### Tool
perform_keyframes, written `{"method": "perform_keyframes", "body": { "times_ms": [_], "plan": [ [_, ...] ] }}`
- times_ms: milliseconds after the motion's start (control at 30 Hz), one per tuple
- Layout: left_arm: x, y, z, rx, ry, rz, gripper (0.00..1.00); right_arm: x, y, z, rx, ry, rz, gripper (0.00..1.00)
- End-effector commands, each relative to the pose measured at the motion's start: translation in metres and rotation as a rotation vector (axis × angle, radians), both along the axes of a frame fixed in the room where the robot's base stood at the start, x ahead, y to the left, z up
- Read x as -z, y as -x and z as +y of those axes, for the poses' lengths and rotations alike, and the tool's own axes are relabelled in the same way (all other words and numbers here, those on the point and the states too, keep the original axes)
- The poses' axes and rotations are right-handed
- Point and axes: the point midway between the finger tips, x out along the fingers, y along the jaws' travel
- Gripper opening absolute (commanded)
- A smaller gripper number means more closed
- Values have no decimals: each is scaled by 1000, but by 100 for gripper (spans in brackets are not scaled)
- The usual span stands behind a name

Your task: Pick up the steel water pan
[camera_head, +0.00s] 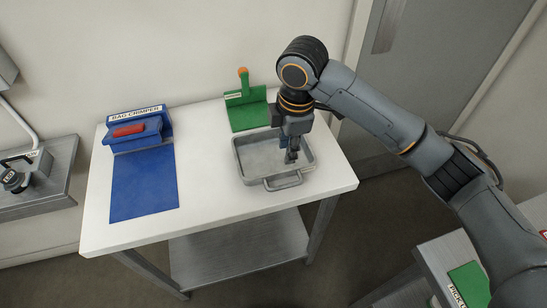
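The steel water pan (250,172) is a shallow grey rectangular tray on the white table, with a loop handle (283,183) on its front side. It looks level and empty. My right gripper (291,158) points down over the right part of the pan, behind the front handle. The fingertips are small and dark, and I cannot tell whether they touch the pan or how far apart they are. The gripper and wrist hide part of the pan's back right rim. My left gripper is not in view.
The white table (215,195) also holds a blue bag crimper (138,130) with a blue mat (143,187) on the left. A green stand (248,108) with an orange knob is close behind the pan. A grey bench (40,190) stands at far left.

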Motion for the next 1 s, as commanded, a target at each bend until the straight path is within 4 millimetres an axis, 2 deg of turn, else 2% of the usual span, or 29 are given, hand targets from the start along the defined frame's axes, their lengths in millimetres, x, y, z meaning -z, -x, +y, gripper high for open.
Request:
{"method": "perform_keyframes", "body": {
  "times_ms": [67,167,267,533,867,1000],
  "plan": [
    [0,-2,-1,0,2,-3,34,-9,-6,-5,-18,28,-4,30],
    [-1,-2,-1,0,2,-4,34,-9,-9,-8,-27,45,-1,30],
    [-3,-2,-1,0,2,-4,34,4,-9,-8,-31,48,3,30],
    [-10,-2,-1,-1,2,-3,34,55,-13,-7,-29,47,2,30],
    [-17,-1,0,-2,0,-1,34,83,-16,-2,-29,45,0,30],
    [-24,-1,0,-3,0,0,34,104,-19,2,-28,46,0,30]
  ]
}}
